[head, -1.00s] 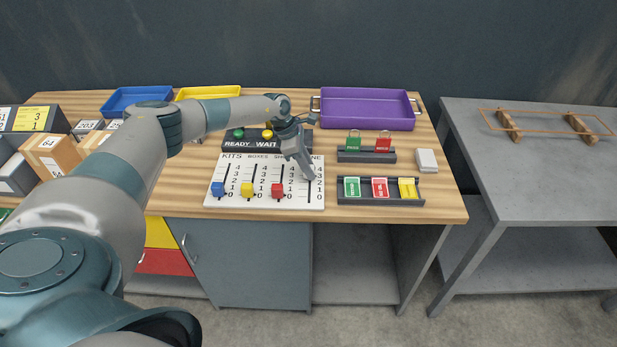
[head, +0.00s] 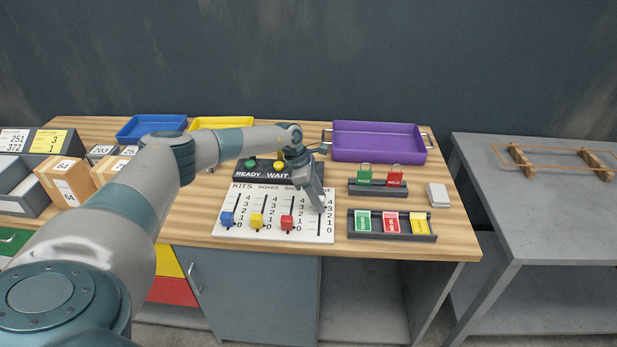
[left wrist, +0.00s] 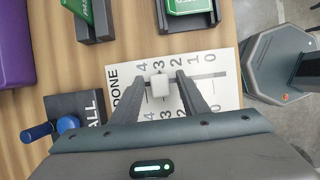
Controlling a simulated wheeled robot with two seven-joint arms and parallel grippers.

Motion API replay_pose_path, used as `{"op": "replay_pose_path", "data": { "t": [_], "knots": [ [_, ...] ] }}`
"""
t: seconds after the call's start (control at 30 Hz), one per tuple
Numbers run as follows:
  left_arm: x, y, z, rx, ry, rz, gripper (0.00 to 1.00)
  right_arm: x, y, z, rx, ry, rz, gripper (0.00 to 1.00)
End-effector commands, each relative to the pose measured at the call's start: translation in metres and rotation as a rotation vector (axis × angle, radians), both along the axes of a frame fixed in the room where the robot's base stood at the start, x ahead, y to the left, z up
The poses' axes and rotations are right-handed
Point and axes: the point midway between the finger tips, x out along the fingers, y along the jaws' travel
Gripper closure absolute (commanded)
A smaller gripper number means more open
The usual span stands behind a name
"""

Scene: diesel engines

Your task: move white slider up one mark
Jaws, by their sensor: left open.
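The white slider (left wrist: 160,86) shows in the left wrist view, on the DONE scale of the white board (head: 275,234). It sits about level with the number 3. My left gripper (left wrist: 162,76) is open, with one finger on each side of the slider along the scale; I cannot tell whether either finger touches it. In the head view my left gripper (head: 320,207) reaches down over the board's right-hand scale and hides the white slider. My right gripper is in neither view.
Blue (head: 227,218), yellow (head: 257,220) and red (head: 287,222) sliders sit low on the board's other scales. A dark panel marked READY and WAIT (head: 240,171) is behind. A card rack (head: 392,237) stands close on the right; a purple tray (head: 378,142) is farther back.

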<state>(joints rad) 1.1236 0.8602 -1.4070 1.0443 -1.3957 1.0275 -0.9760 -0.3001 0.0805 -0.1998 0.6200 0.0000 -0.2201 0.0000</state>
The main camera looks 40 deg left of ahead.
Motion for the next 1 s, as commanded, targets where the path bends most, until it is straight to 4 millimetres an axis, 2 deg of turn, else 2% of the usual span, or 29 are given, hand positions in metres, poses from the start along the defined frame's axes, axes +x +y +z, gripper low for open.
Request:
{"op": "replay_pose_path", "data": {
  "t": [0.27,0.8,1.0],
  "knots": [
    [-0.006,0.011,0.027,0.001,-0.004,0.001,0.59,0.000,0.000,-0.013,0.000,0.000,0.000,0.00],
    [-0.027,0.045,0.124,0.000,-0.005,0.001,0.59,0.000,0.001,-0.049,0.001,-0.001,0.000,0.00],
    [-0.032,0.053,0.149,0.001,-0.003,0.000,0.59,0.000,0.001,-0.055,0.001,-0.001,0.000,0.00]
  ]
}}
